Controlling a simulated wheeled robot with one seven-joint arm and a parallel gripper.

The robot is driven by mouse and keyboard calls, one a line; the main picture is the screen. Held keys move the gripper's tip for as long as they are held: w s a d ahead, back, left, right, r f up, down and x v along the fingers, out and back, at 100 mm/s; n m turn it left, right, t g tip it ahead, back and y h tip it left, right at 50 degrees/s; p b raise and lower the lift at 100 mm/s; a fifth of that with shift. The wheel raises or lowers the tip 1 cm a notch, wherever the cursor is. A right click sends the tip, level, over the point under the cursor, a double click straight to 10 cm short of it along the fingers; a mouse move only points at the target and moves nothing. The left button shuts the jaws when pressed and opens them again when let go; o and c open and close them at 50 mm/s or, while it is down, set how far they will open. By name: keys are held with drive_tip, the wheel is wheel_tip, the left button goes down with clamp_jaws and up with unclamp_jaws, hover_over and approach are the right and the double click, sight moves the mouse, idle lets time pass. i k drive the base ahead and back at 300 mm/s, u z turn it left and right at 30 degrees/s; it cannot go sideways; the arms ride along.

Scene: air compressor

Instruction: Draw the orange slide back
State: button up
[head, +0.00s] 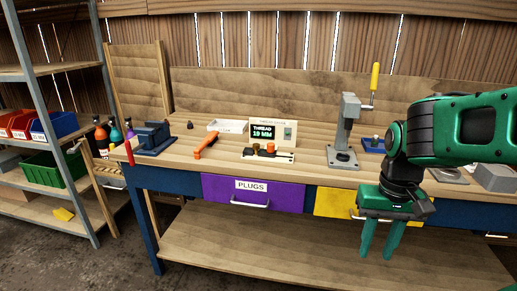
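An orange piece (206,142) shaped like a bar with a raised end lies on the workbench, left of a display box (273,131) that reads "THREAD 19 MM". A small pale block (268,156) with an orange knob (270,147) and dark round parts sits in front of the box. I cannot tell for certain which orange part is the slide. My gripper (379,250) hangs at the right, pointing down in front of the bench and the yellow drawer. Its two green fingers are apart with nothing between them. It is well to the right of both orange parts.
A grey press (345,135) with a yellow-handled lever stands on the bench between my gripper and the display box. A blue vise (153,138) and a white tray (228,126) are further left. Below are a purple "PLUGS" drawer (252,193) and a yellow drawer (335,203).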

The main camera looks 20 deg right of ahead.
sight(270, 152)
drive_tip(key=u, duration=0.1)
drive_tip(key=i, duration=1)
drive_tip(key=z, duration=0.05)
